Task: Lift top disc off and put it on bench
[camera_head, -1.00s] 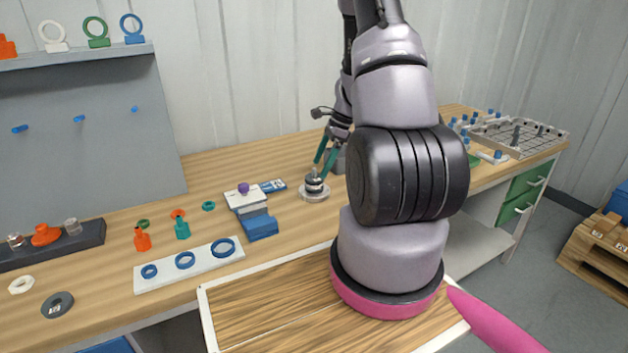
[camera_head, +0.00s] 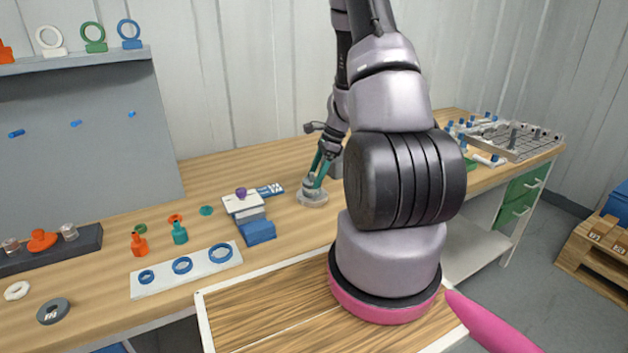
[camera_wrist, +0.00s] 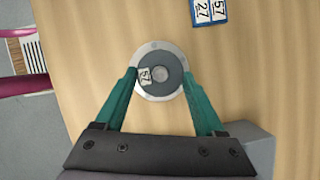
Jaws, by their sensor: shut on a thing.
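A small stack of discs stands on a round light base (camera_head: 313,199) on the bench (camera_head: 285,215), behind and left of my arm. From above in the wrist view, the top disc (camera_wrist: 150,84) is dark grey with a lighter round knob in its middle and a small white label. A pale ring of the base (camera_wrist: 157,51) shows around it. My gripper (camera_wrist: 158,82) has its two teal fingers at opposite sides of the disc, shut on it. In the head view my gripper (camera_head: 317,178) is down at the stack, and the lower discs are mostly hidden.
A blue label plate (camera_wrist: 210,10) lies near the stack. A wire rack (camera_head: 512,140) stands at the right. Bare bench lies behind the stack.

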